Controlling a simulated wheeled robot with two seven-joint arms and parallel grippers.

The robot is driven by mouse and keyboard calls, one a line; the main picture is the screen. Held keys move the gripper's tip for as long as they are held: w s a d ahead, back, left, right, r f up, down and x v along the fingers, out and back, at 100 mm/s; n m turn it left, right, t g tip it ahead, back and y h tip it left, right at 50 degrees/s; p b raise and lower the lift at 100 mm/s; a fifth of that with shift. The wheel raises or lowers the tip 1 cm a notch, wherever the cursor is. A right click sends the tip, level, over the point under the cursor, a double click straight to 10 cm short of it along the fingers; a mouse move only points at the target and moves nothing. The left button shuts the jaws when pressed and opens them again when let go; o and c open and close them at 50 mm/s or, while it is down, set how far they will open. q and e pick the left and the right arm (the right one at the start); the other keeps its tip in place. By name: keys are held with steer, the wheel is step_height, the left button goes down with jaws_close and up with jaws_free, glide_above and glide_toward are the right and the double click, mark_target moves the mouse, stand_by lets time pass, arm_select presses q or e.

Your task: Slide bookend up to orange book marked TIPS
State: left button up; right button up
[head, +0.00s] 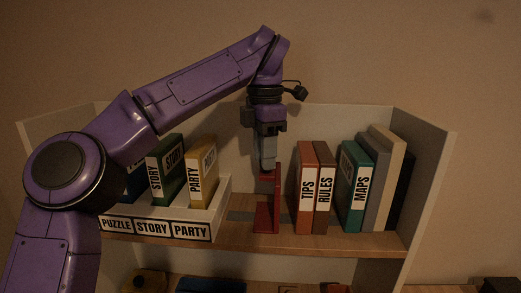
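The red bookend (277,205) stands upright on the upper shelf, its flat base reaching to the left. The orange book marked TIPS (305,190) stands to its right, with a narrow gap between them. My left gripper (267,168) points down from above at the top of the bookend, with its fingertips just left of the upright plate. I cannot tell whether the fingers touch or grip the bookend. My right gripper is not in view.
A brown book marked RULES (324,190) stands against TIPS, and a teal book marked MAPS (358,195) and others stand further right. At left, a white tray (165,229) labelled PUZZLE, STORY and PARTY holds upright boxes.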

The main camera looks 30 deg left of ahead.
arm_select(q)
steer(key=o, duration=0.4)
steer(key=shift+w+d+f, duration=0.1)
steer(key=shift+d+f, duration=0.05)
steer(key=shift+f, duration=0.05)
steer(key=shift+o, duration=0.2)
steer(key=shift+w+d, duration=0.15)
steer(key=shift+w, duration=0.05)
steer(key=shift+s+r, duration=0.1)
steer(key=shift+r, duration=0.25)
step_height(320, 180, up, 10)
steer(key=p, duration=0.6)
steer(key=shift+f, duration=0.1)
